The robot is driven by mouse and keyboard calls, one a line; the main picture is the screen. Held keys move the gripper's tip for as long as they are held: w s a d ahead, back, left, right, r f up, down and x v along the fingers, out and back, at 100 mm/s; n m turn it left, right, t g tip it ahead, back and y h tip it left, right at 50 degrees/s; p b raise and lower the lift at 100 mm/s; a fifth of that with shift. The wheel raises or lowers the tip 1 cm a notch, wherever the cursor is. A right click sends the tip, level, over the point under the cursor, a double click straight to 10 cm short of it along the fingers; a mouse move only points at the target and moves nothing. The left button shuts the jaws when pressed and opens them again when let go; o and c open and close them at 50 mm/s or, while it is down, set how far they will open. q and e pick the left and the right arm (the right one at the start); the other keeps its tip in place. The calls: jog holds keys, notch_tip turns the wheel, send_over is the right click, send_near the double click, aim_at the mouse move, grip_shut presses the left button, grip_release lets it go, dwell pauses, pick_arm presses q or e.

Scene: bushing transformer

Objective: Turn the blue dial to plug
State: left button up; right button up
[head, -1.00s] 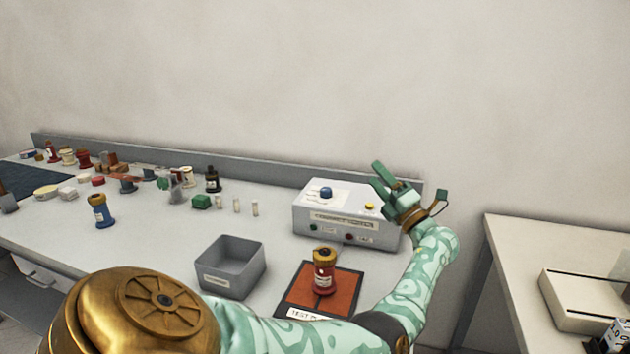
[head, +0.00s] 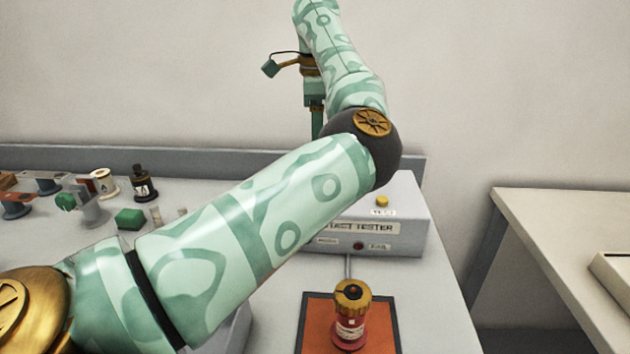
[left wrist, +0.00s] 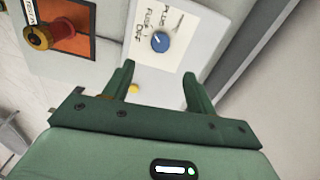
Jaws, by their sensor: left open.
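The blue dial (left wrist: 160,42) shows in the left wrist view on the tester's white top plate, among printed labels that include PLUG and FUSE. The tester (head: 408,228) is a pale box on the bench; my left arm hides its dial in the head view. My left gripper (left wrist: 158,78) is open and empty, pointing down at the tester. The dial lies beyond the fingertips, between their lines, and is not gripped. In the head view the left gripper (head: 314,120) hangs above the tester, its tips hidden behind my arm. My right gripper is not in view.
A red bushing with a brass top (head: 350,315) stands on an orange pad (head: 316,325) in front of the tester. A yellow button (head: 382,201) is on the tester's top right. Several small parts and a green block (head: 130,218) lie at left.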

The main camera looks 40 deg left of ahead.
pick_arm(q)
notch_tip(320, 180, down, 11)
jog(key=b, duration=0.3)
jog(key=shift+b, duration=0.3)
jog(key=shift+a+f, duration=0.1)
jog(key=shift+f, duration=0.2)
jog(key=c, duration=1)
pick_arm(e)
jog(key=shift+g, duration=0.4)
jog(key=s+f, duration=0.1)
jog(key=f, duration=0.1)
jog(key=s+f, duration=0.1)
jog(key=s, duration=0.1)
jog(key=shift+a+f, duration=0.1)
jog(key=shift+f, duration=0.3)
